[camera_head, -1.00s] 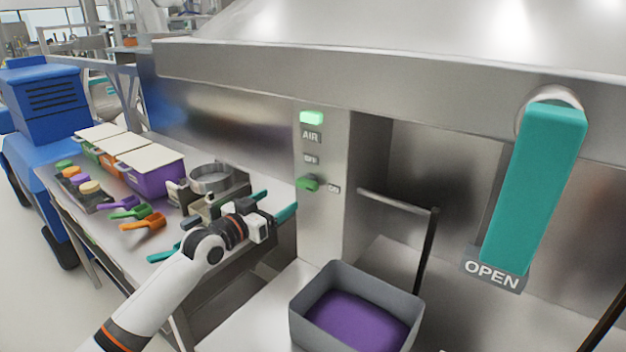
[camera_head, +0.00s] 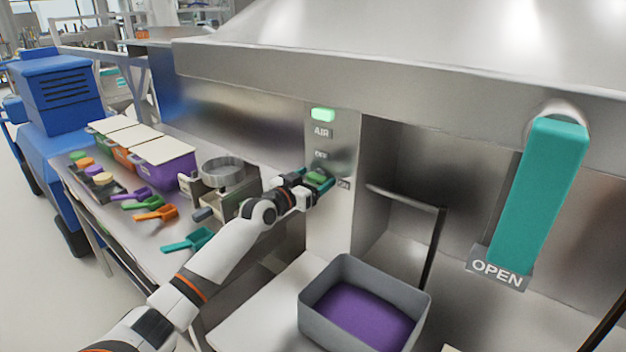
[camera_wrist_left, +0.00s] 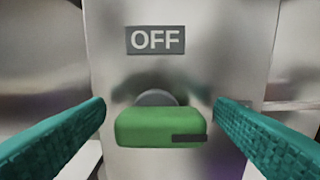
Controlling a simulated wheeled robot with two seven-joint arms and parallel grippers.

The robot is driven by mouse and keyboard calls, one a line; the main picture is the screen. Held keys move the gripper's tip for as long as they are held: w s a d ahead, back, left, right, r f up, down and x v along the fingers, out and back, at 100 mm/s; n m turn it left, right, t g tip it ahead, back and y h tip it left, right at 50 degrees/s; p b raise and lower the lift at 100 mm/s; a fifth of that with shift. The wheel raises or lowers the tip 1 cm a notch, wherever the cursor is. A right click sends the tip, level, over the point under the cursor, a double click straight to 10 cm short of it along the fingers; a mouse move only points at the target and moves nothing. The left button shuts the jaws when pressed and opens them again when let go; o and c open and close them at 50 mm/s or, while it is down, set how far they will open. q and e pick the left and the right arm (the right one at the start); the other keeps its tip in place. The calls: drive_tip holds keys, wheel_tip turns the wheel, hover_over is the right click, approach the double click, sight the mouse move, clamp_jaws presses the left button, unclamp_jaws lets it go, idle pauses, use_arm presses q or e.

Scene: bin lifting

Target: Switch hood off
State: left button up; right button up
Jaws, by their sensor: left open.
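The hood's green switch knob (camera_head: 316,178) sits on the steel panel (camera_head: 332,210), below the OFF label (camera_head: 321,155). In the left wrist view the knob (camera_wrist_left: 161,128) lies level, with a dark mark at its right end, and the OFF label (camera_wrist_left: 155,40) is above it. My left gripper (camera_head: 322,184) is open at the knob. In the wrist view its teal fingers (camera_wrist_left: 160,125) stand left and right of the knob, with a gap on each side. A lit green lamp (camera_head: 323,114) is above the AIR label. My right gripper is not in view.
A grey bin (camera_head: 365,300) with purple contents stands below the panel. A large teal handle (camera_head: 540,195) hangs at right by an OPEN label. The side table at left holds scoops, lidded boxes (camera_head: 165,160) and a round sieve (camera_head: 223,172).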

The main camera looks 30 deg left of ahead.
use_arm(q)
drive_tip(key=c, duration=1)
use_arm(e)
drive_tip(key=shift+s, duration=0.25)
use_arm(q)
drive_tip(key=shift+n, duration=0.4)
drive_tip(key=n, duration=0.3)
drive_tip(key=shift+a+n, duration=0.25)
drive_tip(key=shift+n, duration=0.15)
drive_tip(key=n, duration=0.4)
drive_tip(key=shift+a+n, duration=0.2)
drive_tip(key=shift+n, duration=0.1)
drive_tip(key=n+p, duration=0.1)
drive_tip(key=n, duration=0.3)
drive_tip(key=shift+a+f, duration=0.1)
drive_tip(key=shift+a, duration=0.05)
drive_tip(key=shift+a+f+n+p, duration=0.1)
drive_tip(key=shift+n+p, duration=0.2)
drive_tip(key=shift+n, duration=0.8)
drive_tip(key=shift+a+f+n+p, duration=0.1)
drive_tip(key=shift+n+p, duration=0.15)
drive_tip(key=shift+n, duration=0.85)
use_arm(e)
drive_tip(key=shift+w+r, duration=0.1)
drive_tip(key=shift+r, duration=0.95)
use_arm(q)
drive_tip(key=shift+n, duration=0.3)
